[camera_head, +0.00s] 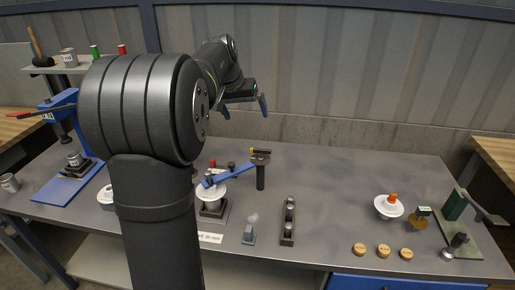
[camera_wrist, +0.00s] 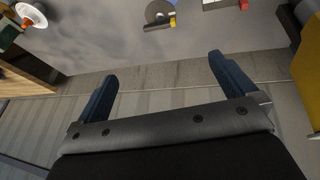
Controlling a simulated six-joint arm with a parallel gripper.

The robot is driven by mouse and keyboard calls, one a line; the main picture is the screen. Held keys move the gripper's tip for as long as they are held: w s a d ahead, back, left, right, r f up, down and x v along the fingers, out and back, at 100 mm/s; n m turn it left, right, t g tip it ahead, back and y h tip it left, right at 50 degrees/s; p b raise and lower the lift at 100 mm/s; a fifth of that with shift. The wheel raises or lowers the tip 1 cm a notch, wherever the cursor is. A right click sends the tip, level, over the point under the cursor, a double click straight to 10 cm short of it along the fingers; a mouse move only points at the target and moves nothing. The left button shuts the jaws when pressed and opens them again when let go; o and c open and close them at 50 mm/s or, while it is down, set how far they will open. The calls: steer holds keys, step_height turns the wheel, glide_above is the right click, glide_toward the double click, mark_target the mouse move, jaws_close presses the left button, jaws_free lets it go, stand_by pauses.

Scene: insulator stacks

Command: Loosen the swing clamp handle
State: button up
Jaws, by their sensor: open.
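The swing clamp has a blue arm (camera_head: 232,175) on a dark upright post (camera_head: 260,176). The arm reaches left over a white insulator disc (camera_head: 212,192) on a dark base. A yellow and black handle (camera_head: 260,151) lies across the post top. My gripper (camera_head: 245,107) is open and empty, high above the table near the back wall, apart from the clamp. Its two blue fingers spread wide in the wrist view (camera_wrist: 162,67).
A white insulator with an orange top (camera_head: 389,206) and a green fixture (camera_head: 455,206) stand at right. Several round wooden tokens (camera_head: 382,251) lie in front. A dark block (camera_head: 288,222) stands right of the clamp. A blue press (camera_head: 62,101) is at left. The back right tabletop is clear.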

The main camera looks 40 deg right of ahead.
steer(key=shift+a+r, duration=0.1)
steer(key=shift+r, duration=0.15)
